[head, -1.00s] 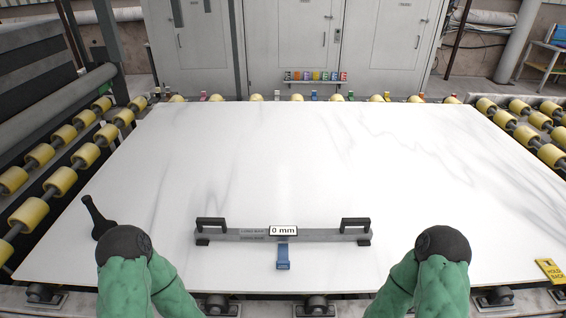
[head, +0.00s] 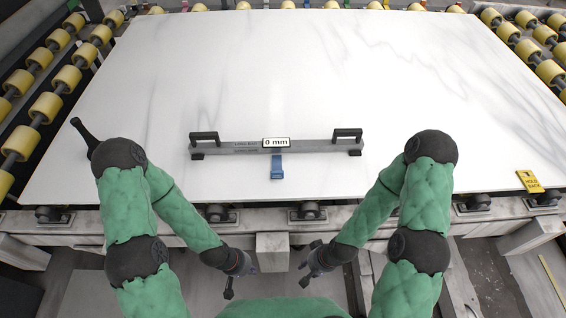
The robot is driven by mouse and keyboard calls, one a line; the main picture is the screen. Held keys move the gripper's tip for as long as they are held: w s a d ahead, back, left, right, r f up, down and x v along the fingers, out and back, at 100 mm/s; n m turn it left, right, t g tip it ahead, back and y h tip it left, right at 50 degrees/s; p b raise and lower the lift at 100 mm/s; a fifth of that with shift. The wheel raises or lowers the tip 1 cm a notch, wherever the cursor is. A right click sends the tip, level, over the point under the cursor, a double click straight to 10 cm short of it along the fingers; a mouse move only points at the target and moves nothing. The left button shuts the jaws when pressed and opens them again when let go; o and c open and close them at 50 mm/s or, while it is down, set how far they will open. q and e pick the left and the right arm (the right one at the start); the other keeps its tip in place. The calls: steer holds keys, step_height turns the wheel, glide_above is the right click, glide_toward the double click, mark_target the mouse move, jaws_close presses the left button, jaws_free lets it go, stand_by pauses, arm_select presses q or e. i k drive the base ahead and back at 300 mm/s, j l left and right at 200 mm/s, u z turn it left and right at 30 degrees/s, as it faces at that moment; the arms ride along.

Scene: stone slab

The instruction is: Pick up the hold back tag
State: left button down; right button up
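The hold back tag (head: 530,181) is a small yellow tag with dark lettering. In the head view it lies at the front right corner of the white slab (head: 420,90). My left gripper (head: 238,278) hangs low in front of the slab's front edge, left of the middle. Its fingers look spread and empty. My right gripper (head: 308,264) is a little right of the middle, also below the front edge, with its fingers apart and nothing between them. Both grippers are well to the left of the tag and away from it.
A grey measuring bar (head: 225,148) with two black handles, a "0 mm" display (head: 276,142) and a blue tab (head: 277,167) lies on the slab near the front. A black tool (head: 83,134) is at the left edge. Yellow rollers (head: 545,70) line the sides.

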mark_target(532, 185)
steer(key=z, duration=2.25)
steer(key=l+z, duration=0.45)
steer(key=i+l+z, duration=0.2)
steer(key=l+z, duration=0.3)
steer(key=i+l+z, duration=0.45)
steer(key=i+l, duration=0.8)
steer(key=i+j+u, duration=0.1)
steer(key=i+u, duration=0.25)
steer(key=i, duration=0.6)
steer(key=i+l+u, duration=0.15)
steer(key=i+u, duration=0.25)
steer(key=i, duration=0.55)
steer(key=i+j+u, duration=0.1)
steer(key=i+u, duration=0.4)
steer(key=i+l+u, duration=0.1)
steer(key=i+u, duration=0.2)
steer(key=u, duration=0.2)
steer(key=i+l+u, duration=0.25)
steer(key=i+u, duration=0.4)
steer(key=u, duration=0.3)
steer(key=i+u, duration=0.15)
steer(key=u, duration=0.25)
steer(key=i+u, duration=0.15)
steer(key=u, duration=0.3)
steer(key=i+l+u, duration=0.1)
steer(key=u, duration=0.3)
steer(key=i+l+u, duration=0.1)
steer(key=l+u, duration=0.15)
steer(key=u, duration=0.2)
